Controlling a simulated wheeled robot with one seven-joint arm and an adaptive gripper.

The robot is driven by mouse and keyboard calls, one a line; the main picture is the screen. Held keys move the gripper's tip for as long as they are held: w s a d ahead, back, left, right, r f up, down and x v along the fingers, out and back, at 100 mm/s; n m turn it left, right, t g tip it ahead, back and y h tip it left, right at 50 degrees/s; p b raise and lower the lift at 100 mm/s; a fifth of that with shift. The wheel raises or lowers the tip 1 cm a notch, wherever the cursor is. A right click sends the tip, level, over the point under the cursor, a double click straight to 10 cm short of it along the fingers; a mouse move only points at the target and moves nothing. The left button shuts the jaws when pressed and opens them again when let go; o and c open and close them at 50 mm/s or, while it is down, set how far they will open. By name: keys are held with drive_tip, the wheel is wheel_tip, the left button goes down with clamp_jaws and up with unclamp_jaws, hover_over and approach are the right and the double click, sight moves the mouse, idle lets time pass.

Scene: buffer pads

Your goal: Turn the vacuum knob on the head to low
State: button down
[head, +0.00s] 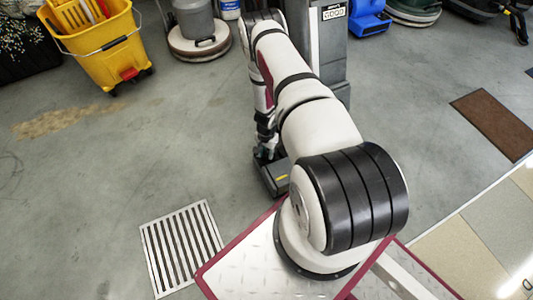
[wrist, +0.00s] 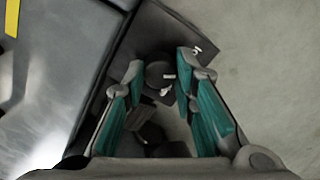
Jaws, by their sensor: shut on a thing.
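The vacuum head (head: 274,180) is a dark grey block with a yellow stripe, low on the floor and partly hidden by my arm in the head view. In the wrist view its grey casing (wrist: 60,70) fills the left side. A dark plate at its side carries the round black knob (wrist: 158,74), which has a pale mark on it. A white letter, seemingly H, shows beside the right finger. My gripper (wrist: 162,68) has its two teal-padded fingers on either side of the knob, shut on it. In the head view my gripper (head: 265,150) is small and partly hidden.
A grey upright machine (head: 331,50) stands behind my arm. A yellow mop bucket (head: 103,48) and a floor polisher (head: 198,40) stand at the back left. A floor grate (head: 180,247) and brown mat (head: 492,122) lie on the floor. Open floor lies left and right.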

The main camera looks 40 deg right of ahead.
sight(266, 154)
drive_tip(key=shift+n, duration=1.2)
drive_tip(key=shift+b, duration=0.3)
drive_tip(key=c, duration=1.3)
unclamp_jaws()
wheel_tip(266, 154, up, 12)
